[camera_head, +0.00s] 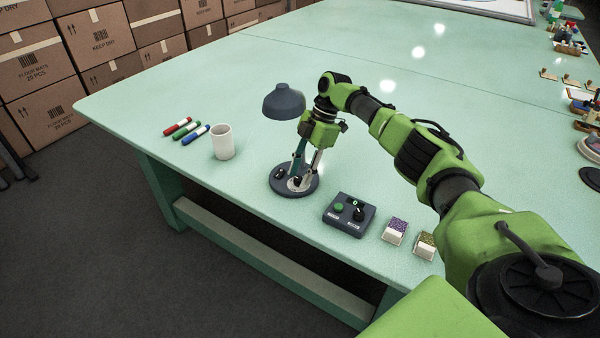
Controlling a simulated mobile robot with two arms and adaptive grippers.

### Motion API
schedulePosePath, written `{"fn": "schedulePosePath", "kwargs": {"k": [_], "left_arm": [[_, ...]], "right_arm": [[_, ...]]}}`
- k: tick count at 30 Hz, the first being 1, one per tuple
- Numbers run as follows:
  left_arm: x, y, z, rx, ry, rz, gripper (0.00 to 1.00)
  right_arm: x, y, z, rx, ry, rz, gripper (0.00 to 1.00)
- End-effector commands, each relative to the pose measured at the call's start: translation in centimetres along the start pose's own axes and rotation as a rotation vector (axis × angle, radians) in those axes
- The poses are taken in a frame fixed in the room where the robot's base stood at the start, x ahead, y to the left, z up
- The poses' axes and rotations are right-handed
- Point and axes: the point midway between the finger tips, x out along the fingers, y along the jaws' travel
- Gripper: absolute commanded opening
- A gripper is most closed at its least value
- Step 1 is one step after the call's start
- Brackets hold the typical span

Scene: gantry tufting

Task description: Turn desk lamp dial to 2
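The dark grey desk lamp has a domed shade (284,103) and a round base (306,190) near the table's front edge. A small dark part shows on the left of the base; I cannot read a dial or number there. My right gripper (298,181) points down beside the lamp stem, its fingertips low over the base. The fingers overlap the stem and base, so I cannot tell whether they are open or touching anything. My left gripper is not in view.
A dark control box (337,219) with a green button and black knob sits right of the lamp. Two small boxes (392,238) (425,246) stand farther right. A white cup (223,142) and red, green and blue markers (187,131) lie left.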

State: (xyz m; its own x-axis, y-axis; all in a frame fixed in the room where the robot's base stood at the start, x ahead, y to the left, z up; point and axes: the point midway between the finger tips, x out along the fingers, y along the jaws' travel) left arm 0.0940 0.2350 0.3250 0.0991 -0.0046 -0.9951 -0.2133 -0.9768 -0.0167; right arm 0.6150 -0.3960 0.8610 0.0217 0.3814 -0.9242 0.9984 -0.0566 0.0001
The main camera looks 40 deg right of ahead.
Motion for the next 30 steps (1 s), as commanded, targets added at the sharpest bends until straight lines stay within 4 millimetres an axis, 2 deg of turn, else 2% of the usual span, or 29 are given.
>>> {"fn": "schedulePosePath", "kwargs": {"k": [11, 15, 23, 30], "left_arm": [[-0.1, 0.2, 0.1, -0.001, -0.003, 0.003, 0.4], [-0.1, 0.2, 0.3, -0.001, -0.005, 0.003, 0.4], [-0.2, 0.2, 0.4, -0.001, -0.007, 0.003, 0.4], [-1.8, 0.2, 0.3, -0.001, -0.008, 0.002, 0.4]], "right_arm": [[0.6, 0.0, 0.0, 0.0, 0.0, -0.001, 0.36], [0.6, 0.0, 0.0, 0.0, 0.0, -0.001, 0.0], [0.6, 0.0, 0.0, 0.006, 0.001, 0.002, 0.0], [0.3, -0.2, -0.2, 0.076, 0.002, 0.029, 0.0]]}}
